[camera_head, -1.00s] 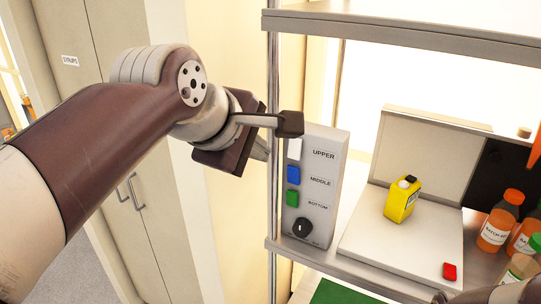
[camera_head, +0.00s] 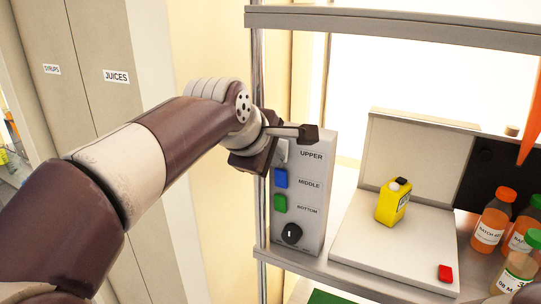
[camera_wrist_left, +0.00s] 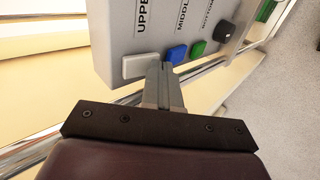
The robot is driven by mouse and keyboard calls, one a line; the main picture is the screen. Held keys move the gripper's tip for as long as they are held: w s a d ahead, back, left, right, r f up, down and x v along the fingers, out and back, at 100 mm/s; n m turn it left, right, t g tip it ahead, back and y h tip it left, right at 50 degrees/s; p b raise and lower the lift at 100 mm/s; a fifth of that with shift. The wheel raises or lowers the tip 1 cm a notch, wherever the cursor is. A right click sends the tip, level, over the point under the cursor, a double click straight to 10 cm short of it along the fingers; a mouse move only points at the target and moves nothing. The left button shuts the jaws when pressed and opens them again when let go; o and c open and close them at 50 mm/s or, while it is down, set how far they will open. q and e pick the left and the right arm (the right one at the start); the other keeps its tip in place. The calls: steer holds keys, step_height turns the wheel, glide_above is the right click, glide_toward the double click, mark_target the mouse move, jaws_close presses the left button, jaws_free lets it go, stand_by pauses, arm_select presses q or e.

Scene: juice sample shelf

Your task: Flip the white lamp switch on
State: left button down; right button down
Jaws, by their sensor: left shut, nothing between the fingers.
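The grey switch panel (camera_head: 310,215) stands upright at the left end of the shelf. Its white switch, labelled UPPER, is mostly hidden behind my left wrist in the head view; it shows clearly in the left wrist view (camera_wrist_left: 141,66). Below it are the blue switch (camera_head: 281,178), labelled MIDDLE, and the green switch (camera_head: 280,203), labelled BOTTOM. My left gripper (camera_wrist_left: 160,75) is shut and empty. Its fingertips are close to the panel face, between the white and blue switches; I cannot tell whether they touch. My right gripper is not in view.
A black knob (camera_head: 291,233) sits low on the panel. A yellow bottle (camera_head: 393,202) stands on the white platform (camera_head: 370,247) right of the panel, with a red button (camera_head: 445,273) at its corner. Orange bottles (camera_head: 491,222) stand at right. A metal shelf post (camera_head: 260,90) is close to my left wrist.

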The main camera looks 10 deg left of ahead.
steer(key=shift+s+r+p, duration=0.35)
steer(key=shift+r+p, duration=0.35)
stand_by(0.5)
